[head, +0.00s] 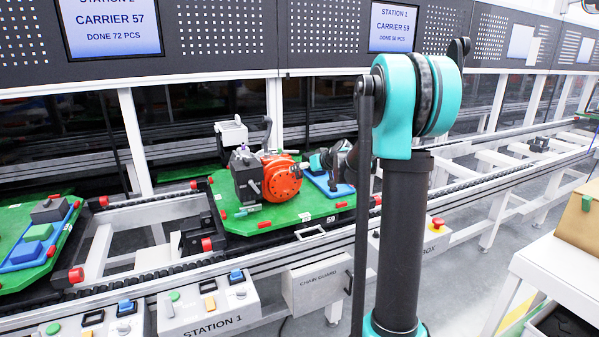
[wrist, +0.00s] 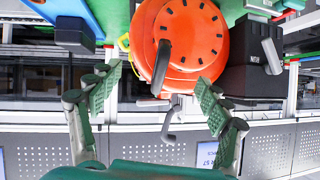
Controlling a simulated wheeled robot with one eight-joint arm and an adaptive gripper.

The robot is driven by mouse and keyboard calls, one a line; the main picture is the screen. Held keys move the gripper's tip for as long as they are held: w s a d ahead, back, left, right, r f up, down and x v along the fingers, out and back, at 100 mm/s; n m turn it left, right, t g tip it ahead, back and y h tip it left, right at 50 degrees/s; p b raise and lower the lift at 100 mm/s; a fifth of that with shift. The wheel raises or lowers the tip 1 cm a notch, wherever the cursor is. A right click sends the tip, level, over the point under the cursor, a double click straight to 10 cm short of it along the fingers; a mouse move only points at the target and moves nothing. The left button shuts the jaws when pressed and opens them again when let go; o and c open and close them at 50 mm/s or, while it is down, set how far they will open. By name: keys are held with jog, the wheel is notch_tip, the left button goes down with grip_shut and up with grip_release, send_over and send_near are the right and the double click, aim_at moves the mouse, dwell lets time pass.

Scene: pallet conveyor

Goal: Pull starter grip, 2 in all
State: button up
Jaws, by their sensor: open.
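A small engine stands on a green pallet (head: 285,218), with a round orange starter cover (head: 283,179) on its right side and a dark body (head: 246,181). In the wrist view the orange cover (wrist: 190,35) fills the upper middle, with a black bar-shaped part (wrist: 161,68) in front of it. A grey bent handle (wrist: 172,127) shows below the cover. I cannot tell for sure which is the starter grip. My gripper (wrist: 160,97) is open, its green padded fingers apart on either side of the cover's lower part, with nothing held. In the head view my gripper (head: 318,161) is right beside the cover.
A blue tray (head: 330,185) lies on the pallet near my gripper. Another green pallet with grey and green blocks (head: 40,232) stands at the left. Conveyor rails (head: 160,208) run across.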

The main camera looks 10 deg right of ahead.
aim_at(301, 171)
jog(key=v, duration=0.8)
dwell(0.9)
jog(key=shift+c, duration=1)
jog(key=shift+x, duration=5.55)
grip_shut()
